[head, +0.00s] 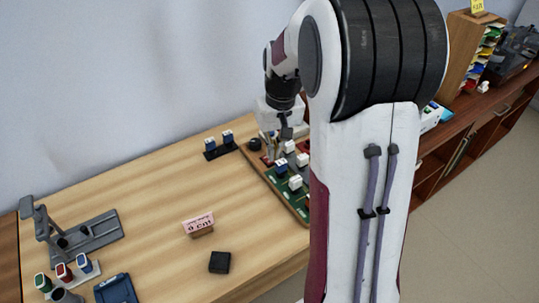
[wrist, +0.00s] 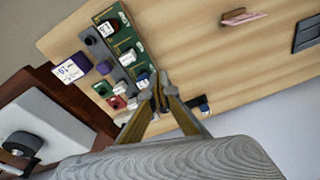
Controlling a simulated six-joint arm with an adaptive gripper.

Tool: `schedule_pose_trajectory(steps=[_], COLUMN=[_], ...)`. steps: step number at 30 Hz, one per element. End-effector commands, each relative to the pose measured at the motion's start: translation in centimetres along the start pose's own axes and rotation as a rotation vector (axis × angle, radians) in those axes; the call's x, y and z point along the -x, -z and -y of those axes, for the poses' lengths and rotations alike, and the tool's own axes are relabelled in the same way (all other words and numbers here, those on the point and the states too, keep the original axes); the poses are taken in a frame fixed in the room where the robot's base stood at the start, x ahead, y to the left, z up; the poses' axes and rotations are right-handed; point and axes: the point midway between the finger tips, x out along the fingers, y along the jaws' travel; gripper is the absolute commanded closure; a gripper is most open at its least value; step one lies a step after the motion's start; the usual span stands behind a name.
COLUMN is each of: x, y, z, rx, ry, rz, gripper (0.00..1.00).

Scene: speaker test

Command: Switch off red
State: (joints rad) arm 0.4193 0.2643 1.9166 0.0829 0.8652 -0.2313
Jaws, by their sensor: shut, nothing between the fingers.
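A wooden-edged board (head: 303,214) with green panels stands on the table, right of centre in the head view, partly hidden by my arm. Several white and blue blocks stand on it. In the wrist view the board (wrist: 126,55) is at upper left, with a small red patch (wrist: 117,102) beside white blocks. A green patch (wrist: 103,88) lies near it. I cannot tell any switch position. My gripper (head: 271,156) is shut and empty over the board's far end. In the wrist view my gripper (wrist: 160,80) points at the board's edge; contact is unclear.
A pink sign (head: 199,223) and a black box (head: 220,262) are on the table. A grey stand (head: 85,235) and coloured blocks are at left.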

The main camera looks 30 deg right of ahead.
Motion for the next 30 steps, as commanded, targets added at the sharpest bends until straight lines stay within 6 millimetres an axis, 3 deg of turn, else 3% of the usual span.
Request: schedule_pose_trajectory(steps=[13,17,21,30], x=[-3.7,-3.6,-2.2,-2.1], y=[6.2,8.5,10.6,10.7], z=[-3.5,-3.9,-4.0,-4.0], rx=[0.066,0.116,0.178,0.241], ry=[0.012,0.009,-0.001,-0.004], rz=[-0.026,-0.060,-0.111,-0.117], gripper=[1.00,1.00,1.00,1.00])
